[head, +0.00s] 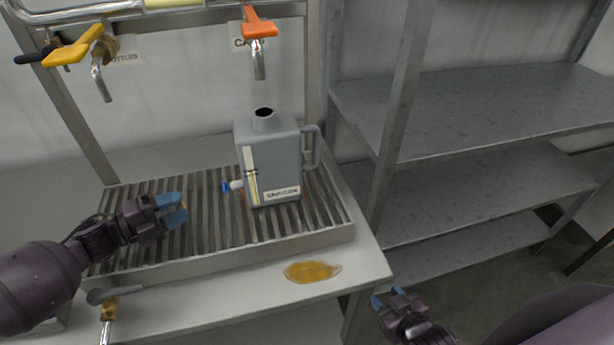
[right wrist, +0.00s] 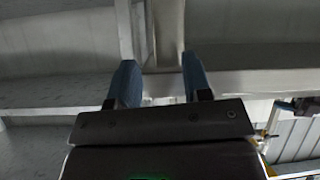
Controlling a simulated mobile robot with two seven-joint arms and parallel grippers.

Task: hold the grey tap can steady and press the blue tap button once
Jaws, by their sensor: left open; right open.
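The grey tap can (head: 264,160) stands upright on the slatted drip tray (head: 225,262), with its open neck up and its handle on the right. The blue tap button (head: 226,187) sticks out from the can's left side at the end of a short white spout. My left gripper (head: 176,209) is open and empty over the tray, left of the button and apart from it. My right gripper (head: 386,297) is open and empty off the counter's right front edge, away from the can. Its blue fingers (right wrist: 160,85) show apart in the right wrist view, with nothing between them.
Taps with an orange handle (head: 259,25) and a yellow handle (head: 75,45) hang above the tray. An amber puddle (head: 312,271) lies on the counter in front. Empty metal shelves (head: 480,105) stand at the right.

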